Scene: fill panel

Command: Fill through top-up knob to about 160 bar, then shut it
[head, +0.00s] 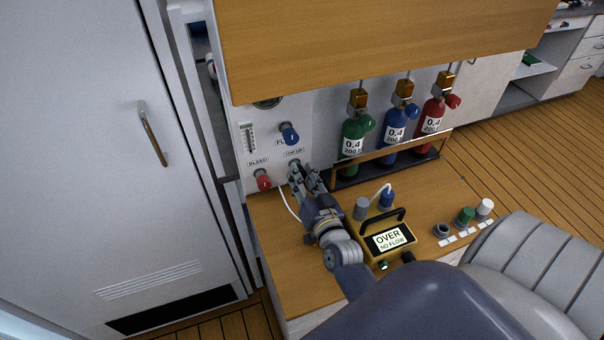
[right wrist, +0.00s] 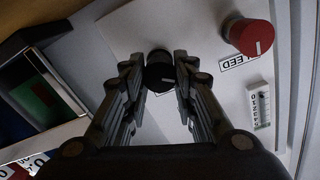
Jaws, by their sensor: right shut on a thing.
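The top-up knob (right wrist: 160,76) is black and sits on the white panel (head: 322,100). My right gripper (right wrist: 158,80) is shut on it, one finger on each side. In the head view my right gripper (head: 300,172) reaches the panel just below the TOP-UP label (head: 293,154) and hides most of the knob. The pressure gauge (head: 267,102) is nearly all hidden under the wooden cupboard edge, so its reading cannot be seen. A yellow meter (head: 374,228) on the counter shows "OVER" and "NO FLOW". My left gripper is out of view.
A red bleed knob (head: 263,180) and a blue knob (head: 289,134) are close to my right gripper. Green (head: 352,140), blue (head: 394,128) and red (head: 432,115) bottles stand behind a rail. A wooden cupboard (head: 380,40) overhangs the panel. A white hose runs down from the panel.

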